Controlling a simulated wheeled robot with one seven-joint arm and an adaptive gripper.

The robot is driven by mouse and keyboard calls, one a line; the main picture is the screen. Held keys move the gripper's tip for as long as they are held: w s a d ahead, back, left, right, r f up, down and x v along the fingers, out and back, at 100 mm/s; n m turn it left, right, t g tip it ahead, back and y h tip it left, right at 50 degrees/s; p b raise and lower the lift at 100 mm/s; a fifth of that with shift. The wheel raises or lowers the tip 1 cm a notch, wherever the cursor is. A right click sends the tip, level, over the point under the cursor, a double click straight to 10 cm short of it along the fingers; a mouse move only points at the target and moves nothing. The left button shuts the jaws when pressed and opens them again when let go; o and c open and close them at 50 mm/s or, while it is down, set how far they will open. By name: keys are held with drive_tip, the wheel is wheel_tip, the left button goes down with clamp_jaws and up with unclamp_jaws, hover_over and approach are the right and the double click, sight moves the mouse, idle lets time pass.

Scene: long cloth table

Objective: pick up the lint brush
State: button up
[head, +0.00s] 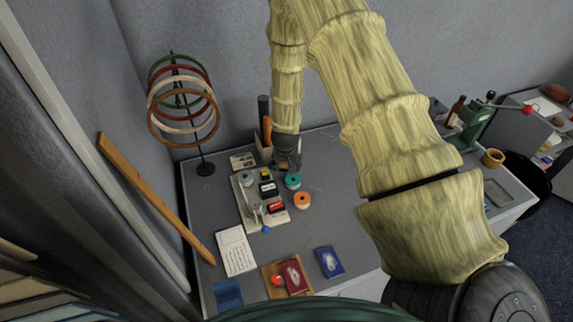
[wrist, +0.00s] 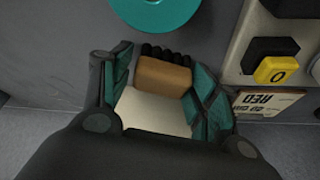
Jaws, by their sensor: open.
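My gripper (head: 287,164) is low over the far part of the grey table, just behind the teal spool. In the wrist view my gripper (wrist: 163,88) is open, with one teal-padded finger on each side of a tan block with dark rounded tips along its far edge. This looks like the lint brush (wrist: 164,76). A pale flat surface adjoins it nearer the camera; I cannot tell whether it is part of the brush. No firm grip shows. In the head view my gripper hides the brush.
The teal spool (head: 293,181) is close in front, also in the wrist view (wrist: 158,8). An orange spool (head: 303,201) is nearer. A tray of stamps (head: 243,205) lies left. A holder with upright tools (head: 264,120) stands behind. A ring stand (head: 204,168) is farther left.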

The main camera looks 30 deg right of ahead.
drive_tip(key=c, duration=0.9)
drive_tip(key=shift+o, duration=0.2)
drive_tip(key=shift+r+b, duration=1.55)
drive_tip(key=shift+r, duration=3.45)
